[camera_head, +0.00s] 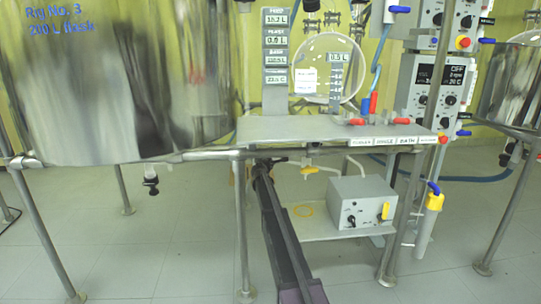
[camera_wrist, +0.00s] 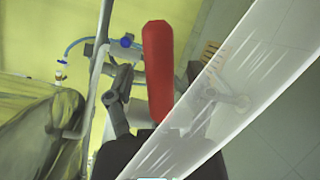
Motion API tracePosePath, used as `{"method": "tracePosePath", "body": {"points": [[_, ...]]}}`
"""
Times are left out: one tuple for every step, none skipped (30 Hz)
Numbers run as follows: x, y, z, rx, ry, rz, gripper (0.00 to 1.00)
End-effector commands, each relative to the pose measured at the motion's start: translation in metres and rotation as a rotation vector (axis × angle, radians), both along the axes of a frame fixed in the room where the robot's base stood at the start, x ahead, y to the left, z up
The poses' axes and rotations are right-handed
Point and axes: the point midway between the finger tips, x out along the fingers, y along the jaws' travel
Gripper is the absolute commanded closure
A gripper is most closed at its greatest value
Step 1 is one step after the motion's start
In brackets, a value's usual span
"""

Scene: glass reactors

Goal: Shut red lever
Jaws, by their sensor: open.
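In the wrist view a red lever handle (camera_wrist: 158,75) stands upright in the picture, between the two fingers of my gripper (camera_wrist: 157,88). The fingers are apart, one on each side of it, and I see no clear grip on it. The right finger is partly behind a translucent pale strip. In the head view an upright red handle (camera_head: 373,103) stands beside a blue handle (camera_head: 365,107) above the grey shelf. I cannot tell which red handle the wrist view shows.
A grey shelf (camera_head: 290,128) with a labelled front edge crosses above my arm. A large metal vessel (camera_head: 125,80) is at left. A grey box with a yellow switch (camera_head: 362,200) sits below. The translucent strip (camera_wrist: 245,85) crosses the wrist view's right.

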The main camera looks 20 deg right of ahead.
Motion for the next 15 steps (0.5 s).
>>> {"method": "tracePosePath", "body": {"points": [[0.0011, -0.0023, 0.0000, 0.000, 0.000, 0.000, 0.31], [0.0013, -0.0031, 0.0000, 0.000, 0.000, 0.000, 0.31], [0.0014, -0.0038, 0.0000, 0.000, 0.000, 0.000, 0.31], [0.0015, -0.0041, 0.0000, 0.000, 0.000, 0.000, 0.31], [0.0016, -0.0043, 0.0000, 0.000, 0.000, 0.000, 0.31], [0.0017, -0.0042, 0.0000, 0.000, 0.000, 0.000, 0.31], [0.0017, -0.0040, 0.0000, 0.000, 0.000, 0.000, 0.31], [0.0018, -0.0035, 0.0000, 0.000, 0.000, 0.001, 0.31], [0.0020, -0.0028, -0.0001, 0.000, 0.000, 0.001, 0.31], [0.0022, -0.0022, 0.0000, 0.000, 0.000, 0.002, 0.31], [0.0022, -0.0017, 0.0001, 0.000, 0.000, 0.002, 0.31], [0.0025, -0.0011, 0.0000, 0.000, 0.000, 0.003, 0.31], [0.0025, -0.0007, 0.0000, 0.000, 0.000, 0.003, 0.40], [0.0026, -0.0005, 0.0000, 0.000, 0.000, 0.003, 0.48], [0.0027, -0.0002, 0.0000, 0.000, 0.000, 0.004, 0.60]]}}
